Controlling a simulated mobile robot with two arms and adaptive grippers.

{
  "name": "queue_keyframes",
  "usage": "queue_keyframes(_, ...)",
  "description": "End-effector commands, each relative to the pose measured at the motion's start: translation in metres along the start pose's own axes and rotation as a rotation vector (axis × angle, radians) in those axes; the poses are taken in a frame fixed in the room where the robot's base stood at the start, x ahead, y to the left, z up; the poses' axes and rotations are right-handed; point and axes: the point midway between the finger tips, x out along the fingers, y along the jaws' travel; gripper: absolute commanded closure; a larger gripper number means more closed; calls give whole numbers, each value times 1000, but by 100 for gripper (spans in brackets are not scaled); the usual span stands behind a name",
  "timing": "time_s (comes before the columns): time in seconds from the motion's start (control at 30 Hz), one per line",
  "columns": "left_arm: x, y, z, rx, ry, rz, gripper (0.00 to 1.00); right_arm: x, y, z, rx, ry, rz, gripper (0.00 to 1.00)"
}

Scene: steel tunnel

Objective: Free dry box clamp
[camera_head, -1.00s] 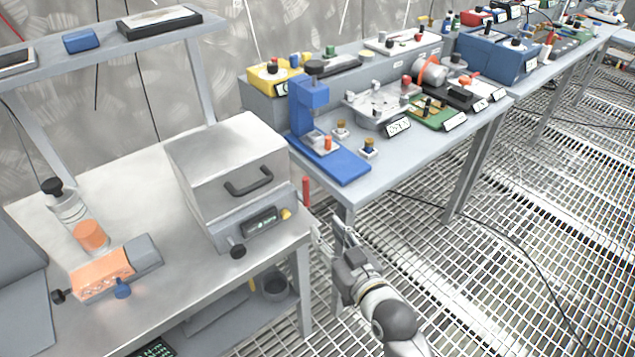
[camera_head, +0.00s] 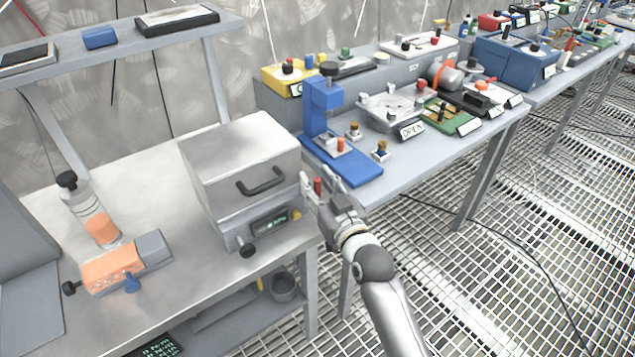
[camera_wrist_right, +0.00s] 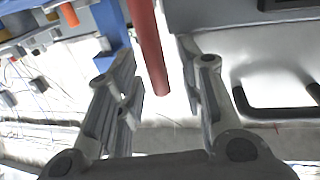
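The dry box (camera_head: 240,165) is a grey metal box with a black handle (camera_head: 262,180) on its front, standing on the left bench. A red clamp lever (camera_head: 317,186) stands upright at its right side. My right gripper (camera_head: 313,192) is at that side with its fingers open around the lever. In the right wrist view the red lever (camera_wrist_right: 148,45) reaches down between the two spread fingers (camera_wrist_right: 158,80), with a gap visible on both sides. The box's black handle also shows there at right (camera_wrist_right: 275,112). The lever's base is hidden. My left gripper is not in view.
A blue stand (camera_head: 322,115) and several small devices sit on the bench to the right. A clear cylinder with orange contents (camera_head: 98,222) and an orange block (camera_head: 112,268) are on the left bench. A narrow gap separates the benches.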

Motion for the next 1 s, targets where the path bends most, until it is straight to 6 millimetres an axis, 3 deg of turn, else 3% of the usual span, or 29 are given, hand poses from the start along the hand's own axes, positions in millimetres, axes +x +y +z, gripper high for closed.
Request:
queue_keyframes(0.3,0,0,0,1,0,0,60,3,0,0,0,0,0,65)
queue_keyframes(0.6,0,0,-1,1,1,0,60,3,0,0,-1,0,0,100)
queue_keyframes(1.0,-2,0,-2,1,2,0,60,3,1,0,9,-2,1,100)
